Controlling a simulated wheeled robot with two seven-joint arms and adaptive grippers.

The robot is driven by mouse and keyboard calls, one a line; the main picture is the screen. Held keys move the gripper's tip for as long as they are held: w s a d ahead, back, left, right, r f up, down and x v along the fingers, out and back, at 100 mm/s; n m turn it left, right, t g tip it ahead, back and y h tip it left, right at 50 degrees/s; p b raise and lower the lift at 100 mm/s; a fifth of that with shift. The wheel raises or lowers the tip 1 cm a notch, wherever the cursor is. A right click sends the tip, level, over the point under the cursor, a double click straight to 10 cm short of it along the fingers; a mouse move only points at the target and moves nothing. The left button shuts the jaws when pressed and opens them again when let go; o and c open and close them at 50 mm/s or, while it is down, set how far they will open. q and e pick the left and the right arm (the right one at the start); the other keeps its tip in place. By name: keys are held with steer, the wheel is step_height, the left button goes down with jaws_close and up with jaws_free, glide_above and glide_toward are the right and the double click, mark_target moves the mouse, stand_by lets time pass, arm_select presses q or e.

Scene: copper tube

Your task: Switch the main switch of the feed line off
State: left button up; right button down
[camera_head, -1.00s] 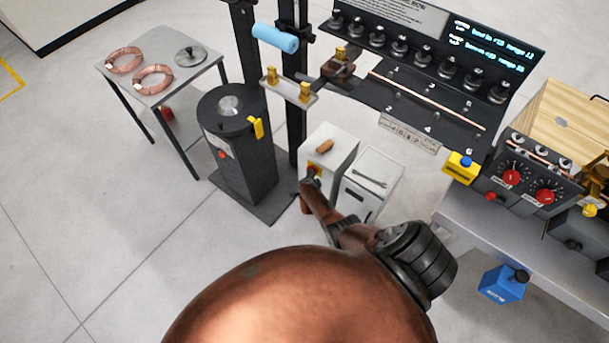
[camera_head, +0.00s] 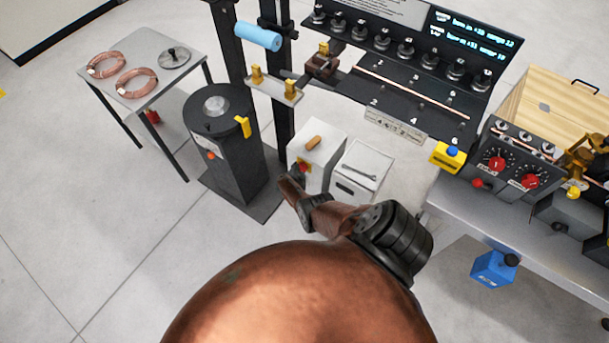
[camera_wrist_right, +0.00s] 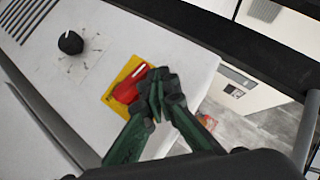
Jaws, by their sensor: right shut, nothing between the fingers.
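The main switch is a red rotary handle (camera_wrist_right: 130,86) on a yellow plate (camera_wrist_right: 110,98), on the face of a light grey box. Its handle lies at a slant in the right wrist view. In the head view the switch (camera_head: 303,167) is small and partly covered by my gripper. My right gripper (camera_wrist_right: 162,90) is shut and empty, its green fingertips together at the right side of the red handle. They overlap its edge in the picture; I cannot tell if they touch it. My left gripper is not in view.
The grey box (camera_head: 326,150) carries a wooden-coloured handle on top; a black knob (camera_wrist_right: 70,42) sits on its face. A white bin (camera_head: 352,185) stands right of it, a dark drum (camera_head: 232,160) left. A bench (camera_head: 470,220) lies further right.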

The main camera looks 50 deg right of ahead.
steer(key=shift+w+f, duration=0.1)
steer(key=shift+w, duration=0.1)
stand_by(0.7)
steer(key=s+a+r+p, duration=0.2)
steer(key=a+r+p, duration=0.5)
steer(key=r+p, duration=0.4)
steer(key=shift+p, duration=0.85)
